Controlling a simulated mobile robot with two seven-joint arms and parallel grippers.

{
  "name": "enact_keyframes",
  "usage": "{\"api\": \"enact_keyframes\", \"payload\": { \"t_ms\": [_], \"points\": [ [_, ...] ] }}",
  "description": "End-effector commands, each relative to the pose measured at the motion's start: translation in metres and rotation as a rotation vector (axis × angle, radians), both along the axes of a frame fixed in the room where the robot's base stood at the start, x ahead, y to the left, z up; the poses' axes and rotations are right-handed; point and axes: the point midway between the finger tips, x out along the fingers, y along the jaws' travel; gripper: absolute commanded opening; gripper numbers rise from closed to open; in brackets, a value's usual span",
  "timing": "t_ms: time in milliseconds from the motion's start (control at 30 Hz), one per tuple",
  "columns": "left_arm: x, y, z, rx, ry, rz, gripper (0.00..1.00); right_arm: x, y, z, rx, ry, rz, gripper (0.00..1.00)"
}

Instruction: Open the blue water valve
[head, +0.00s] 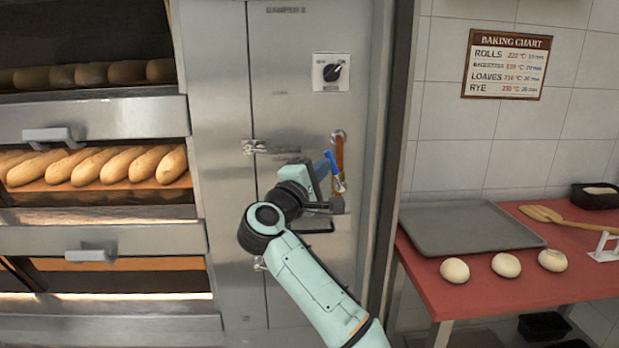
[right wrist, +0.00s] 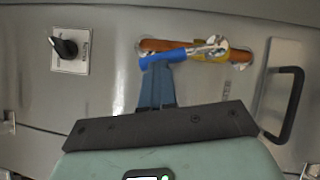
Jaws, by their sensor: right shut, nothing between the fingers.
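The blue valve lever (head: 331,162) sits on a short copper pipe (head: 339,150) on the steel oven panel. In the head view the lever slants up and left from the brass valve body. In the right wrist view the lever (right wrist: 165,58) lies at a slight angle to the pipe (right wrist: 165,44), with the brass body (right wrist: 208,55) at its right end. My right gripper (head: 322,170) is shut and empty, its tips right at the lever. I cannot tell whether they touch it. My left gripper is out of view.
A black rotary switch (head: 332,72) is above the valve. A black-handled flap (right wrist: 285,100) is beside the pipe in the wrist view. Deck ovens with loaves (head: 130,165) stand left. A red table (head: 480,290) with a grey tray (head: 465,228) and dough balls stands right.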

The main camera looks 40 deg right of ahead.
Motion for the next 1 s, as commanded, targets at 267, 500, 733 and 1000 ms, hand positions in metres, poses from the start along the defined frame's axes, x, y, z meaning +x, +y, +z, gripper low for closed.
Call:
{"api": "enact_keyframes", "payload": {
  "t_ms": [267,500,733,1000],
  "points": [
    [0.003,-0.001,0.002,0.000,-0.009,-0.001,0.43,-0.005,-0.009,0.009,0.051,-0.034,0.004,0.00],
    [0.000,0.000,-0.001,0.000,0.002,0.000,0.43,-0.009,-0.015,0.013,0.051,-0.033,0.005,0.00],
    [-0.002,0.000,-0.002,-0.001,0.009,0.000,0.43,-0.010,-0.018,0.014,0.051,-0.033,0.003,0.00],
    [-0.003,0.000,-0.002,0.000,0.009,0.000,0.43,-0.011,-0.019,0.014,0.052,-0.033,0.000,0.00]
  ]
}}
